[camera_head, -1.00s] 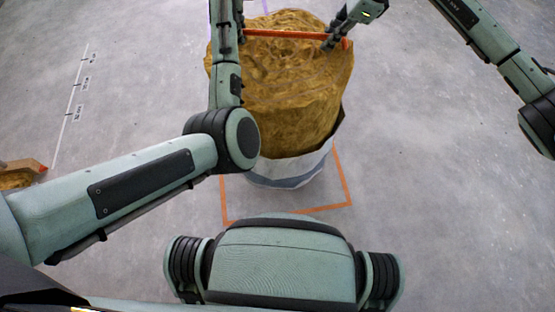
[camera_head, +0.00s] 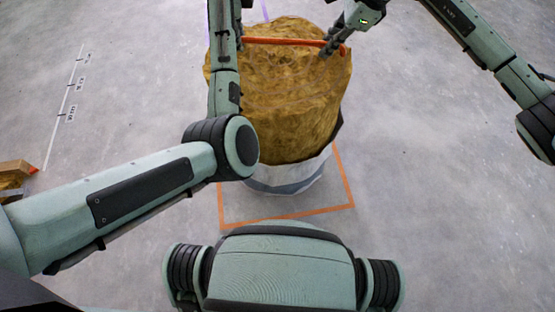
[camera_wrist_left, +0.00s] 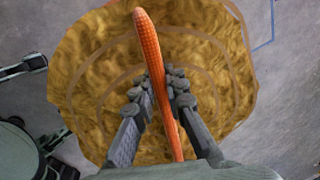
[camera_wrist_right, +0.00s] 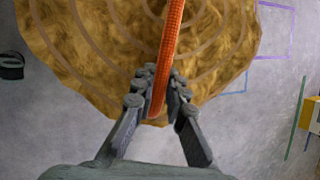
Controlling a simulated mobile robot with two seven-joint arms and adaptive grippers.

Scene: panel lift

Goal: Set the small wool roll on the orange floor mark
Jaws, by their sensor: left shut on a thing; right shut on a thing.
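The wool roll (camera_head: 290,90) is a thick, golden-brown cylinder, roughly upright, with white-grey wrapping around its lower part. An orange strap (camera_head: 285,41) spans its top end. My left gripper (camera_head: 242,33) is shut on the strap's left part, seen from above in the left wrist view (camera_wrist_left: 165,95). My right gripper (camera_head: 329,46) is shut on its right end, also seen in the right wrist view (camera_wrist_right: 160,95). The orange floor mark (camera_head: 290,217) is a square outline. The roll's lower end overlaps its inside in the picture and hides its far side. I cannot tell whether the roll touches the floor.
A brown block with an orange tip (camera_head: 15,168) lies at the left edge. A white scale line (camera_head: 62,108) is on the floor nearby. A purple line (camera_head: 265,10) runs behind the roll. A yellow object (camera_wrist_right: 312,115) shows in the right wrist view. The floor at right is clear.

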